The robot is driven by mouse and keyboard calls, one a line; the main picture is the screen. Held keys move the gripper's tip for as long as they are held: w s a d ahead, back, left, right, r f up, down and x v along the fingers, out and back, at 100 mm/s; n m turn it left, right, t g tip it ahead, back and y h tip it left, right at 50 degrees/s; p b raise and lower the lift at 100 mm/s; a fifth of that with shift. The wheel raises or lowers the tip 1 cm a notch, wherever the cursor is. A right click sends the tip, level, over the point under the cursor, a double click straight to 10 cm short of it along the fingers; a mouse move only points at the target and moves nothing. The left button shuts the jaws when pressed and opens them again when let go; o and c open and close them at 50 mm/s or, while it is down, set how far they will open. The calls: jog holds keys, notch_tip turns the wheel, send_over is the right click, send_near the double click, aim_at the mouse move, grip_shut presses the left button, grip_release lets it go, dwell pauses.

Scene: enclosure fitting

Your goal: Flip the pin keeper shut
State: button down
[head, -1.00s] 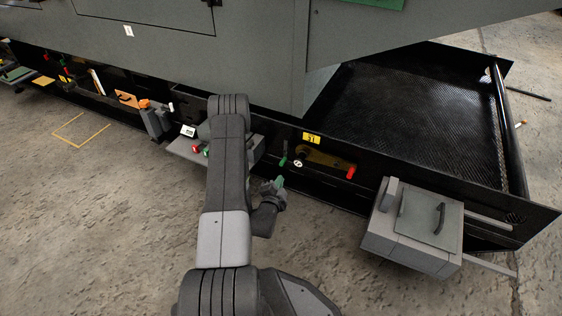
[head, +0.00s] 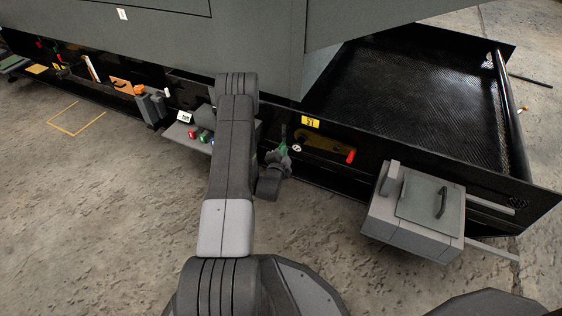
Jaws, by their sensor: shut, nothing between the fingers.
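A brass-coloured plate (head: 325,143) is mounted on the black side panel under a yellow label (head: 311,122). A red-ended lever (head: 351,156) is at its right end and a small round white marker (head: 297,148) at its left. I cannot tell for certain which of these parts is the pin keeper. My gripper (head: 281,150), small and dark with green on it, is at the left end of the plate, in front of a dark upright piece (head: 284,131). It looks shut and empty. Whether it touches the panel cannot be told, and it hides part of the fittings there.
A grey box with a handled lid (head: 415,208) juts out to the right. A grey shelf (head: 187,134) with red and green knobs is to the left, partly behind my arm. A large grey housing (head: 400,18) overhangs the panel. The concrete floor in front is open.

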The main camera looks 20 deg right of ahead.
jog(key=shift+w+d, duration=0.3)
jog(key=shift+w, duration=0.1)
jog(key=shift+w+a+f, duration=0.15)
jog(key=shift+f, duration=0.1)
dwell(0.8)
jog(key=m, duration=0.2)
jog(key=shift+w+a+f+m+t, duration=0.15)
jog(key=shift+m+t, duration=0.15)
jog(key=shift+t, duration=0.1)
jog(key=shift+w+a, duration=0.15)
jog(key=shift+w, duration=0.05)
jog(key=w+m+h, duration=0.1)
jog(key=m, duration=0.3)
jog(key=w+a+m+t, duration=0.1)
jog(key=m, duration=0.3)
jog(key=w+a+m+h, duration=0.1)
jog(key=m, duration=0.3)
jog(key=shift+a+r+m+t+h, duration=0.25)
jog(key=shift+r+m+t+h, duration=0.05)
jog(key=shift+r+m+t, duration=0.1)
jog(key=shift+w+a+r, duration=0.1)
jog(key=shift+r, duration=0.1)
